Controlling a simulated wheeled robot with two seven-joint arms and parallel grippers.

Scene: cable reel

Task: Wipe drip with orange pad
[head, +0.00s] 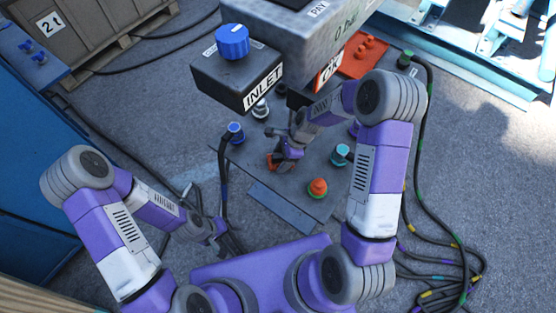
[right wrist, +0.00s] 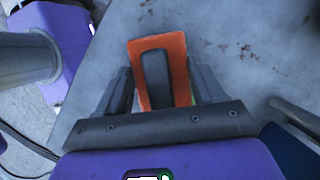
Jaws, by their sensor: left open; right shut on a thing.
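The orange pad (right wrist: 176,47) has a dark grey grip in its middle and is held between the two fingers of my right gripper (right wrist: 163,82). In the head view my right gripper (head: 276,160) is low over the grey panel (head: 250,170), with a bit of the orange pad (head: 270,164) showing. I cannot tell whether the pad touches the surface. Small reddish-brown specks (right wrist: 243,50) lie beyond the pad; I cannot tell whether they are the drip. My left gripper (head: 226,244) is open, low at the left by a dark cable.
A dark box marked INLET (head: 238,80) with a blue knob (head: 232,41) stands above the panel's far side. Blue (head: 235,128), teal (head: 341,153) and orange-green (head: 317,187) fittings stand on the panel. An orange tray (head: 365,54) lies behind. Loose cables (head: 440,250) lie on the right floor.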

